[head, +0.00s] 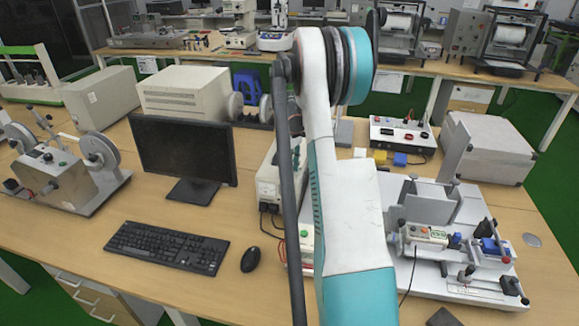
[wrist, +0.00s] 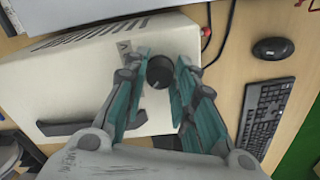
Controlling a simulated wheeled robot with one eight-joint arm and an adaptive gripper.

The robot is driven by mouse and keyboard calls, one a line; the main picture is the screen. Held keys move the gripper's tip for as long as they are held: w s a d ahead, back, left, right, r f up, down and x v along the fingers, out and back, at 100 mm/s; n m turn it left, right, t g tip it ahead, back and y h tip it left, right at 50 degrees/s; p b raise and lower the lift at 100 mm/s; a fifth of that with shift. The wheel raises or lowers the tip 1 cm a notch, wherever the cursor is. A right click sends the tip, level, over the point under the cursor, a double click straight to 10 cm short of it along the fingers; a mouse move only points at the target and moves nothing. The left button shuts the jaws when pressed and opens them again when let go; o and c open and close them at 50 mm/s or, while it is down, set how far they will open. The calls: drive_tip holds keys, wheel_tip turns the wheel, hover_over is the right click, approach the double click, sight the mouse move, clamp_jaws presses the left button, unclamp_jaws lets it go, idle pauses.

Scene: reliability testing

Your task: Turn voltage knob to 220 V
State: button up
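The voltage knob (wrist: 160,71) is a round black knob on the face of a white box-shaped unit (wrist: 75,85). My gripper (wrist: 164,58) is open, with one teal-lined finger on each side of the knob in the wrist view. The knob lies between the fingertips; I cannot tell whether either finger touches it. A small grey label with a dark mark (wrist: 125,48) is left of the knob. Its scale and setting cannot be read.
A black mouse (head: 250,259) and keyboard (head: 168,247) lie on the wooden table, with a monitor (head: 185,150) behind. A red-tipped cable (wrist: 207,35) runs beside the unit. A test rig on a white plate (head: 455,275) stands to the right.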

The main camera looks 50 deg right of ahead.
drive_tip(key=shift+c, duration=0.9)
drive_tip(key=m, duration=0.3)
drive_tip(key=shift+m, duration=0.4)
drive_tip(key=m, duration=1)
drive_tip(key=shift+m, duration=2.1)
